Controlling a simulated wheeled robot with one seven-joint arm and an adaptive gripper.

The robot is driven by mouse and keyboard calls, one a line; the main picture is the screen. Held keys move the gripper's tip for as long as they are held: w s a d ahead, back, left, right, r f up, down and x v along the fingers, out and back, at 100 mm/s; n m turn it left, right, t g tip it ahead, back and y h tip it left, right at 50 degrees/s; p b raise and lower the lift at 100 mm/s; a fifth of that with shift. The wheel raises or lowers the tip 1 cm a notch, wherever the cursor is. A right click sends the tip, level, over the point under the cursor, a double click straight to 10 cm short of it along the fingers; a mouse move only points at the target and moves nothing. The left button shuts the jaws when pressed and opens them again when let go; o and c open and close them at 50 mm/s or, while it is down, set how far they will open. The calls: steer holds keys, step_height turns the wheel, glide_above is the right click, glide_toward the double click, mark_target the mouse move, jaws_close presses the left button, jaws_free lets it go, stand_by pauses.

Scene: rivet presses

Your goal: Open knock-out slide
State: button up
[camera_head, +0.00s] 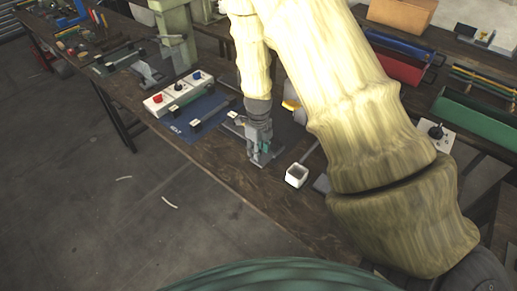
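My gripper (261,146) hangs at the end of my yellow-sleeved arm and points down at the bench's front edge. A grey metal base (264,161) shows right under its fingertips; I cannot tell whether they touch. The fingers are small and partly dark, so their opening is unclear. A bar-shaped slide or handle with dark ends (210,116) lies on a blue mat (180,130) just left of my gripper. I cannot tell for sure which of these parts is the knock-out slide. My arm hides the area behind.
A white control box (178,95) with red and blue knobs stands left of the mat. A green press (177,35) stands behind. Red (398,68) and green (470,121) bins are at right.

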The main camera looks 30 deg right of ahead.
stand_by(0.3)
step_height(320, 180, up, 12)
stand_by(0.6)
stand_by(0.4)
